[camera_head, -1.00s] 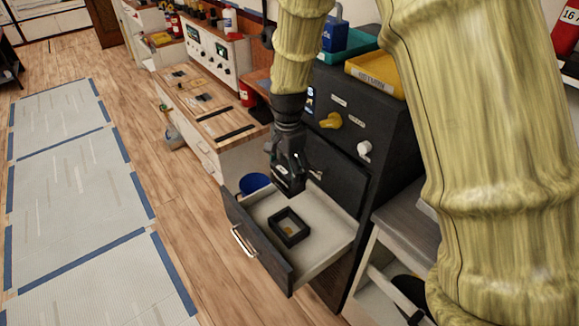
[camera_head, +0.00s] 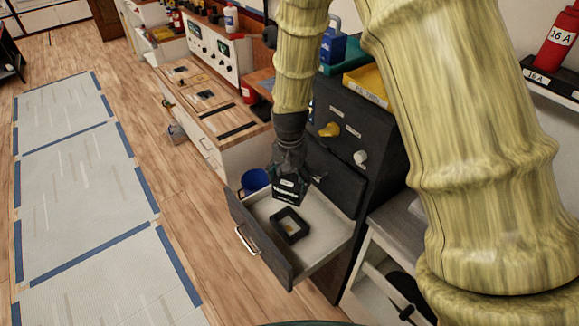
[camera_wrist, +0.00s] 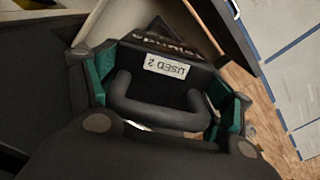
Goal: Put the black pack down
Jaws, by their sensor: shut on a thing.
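The black pack (camera_head: 289,192) is held in my gripper (camera_head: 289,177) over the open drawer (camera_head: 328,238), toward its back left part. In the wrist view the pack (camera_wrist: 160,92) shows a dark handle and a white label reading "USED 2", upside down. My gripper's fingers (camera_wrist: 163,100), with green inner faces, are closed on both sides of it. A small black open-topped holder (camera_head: 290,225) lies on the drawer floor, just below the pack in the picture. I cannot tell whether the pack touches the drawer.
A blue mug (camera_head: 253,181) stands by the drawer's far left side. A wooden-topped bench (camera_head: 215,103) is behind. The drawer's right part is clear.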

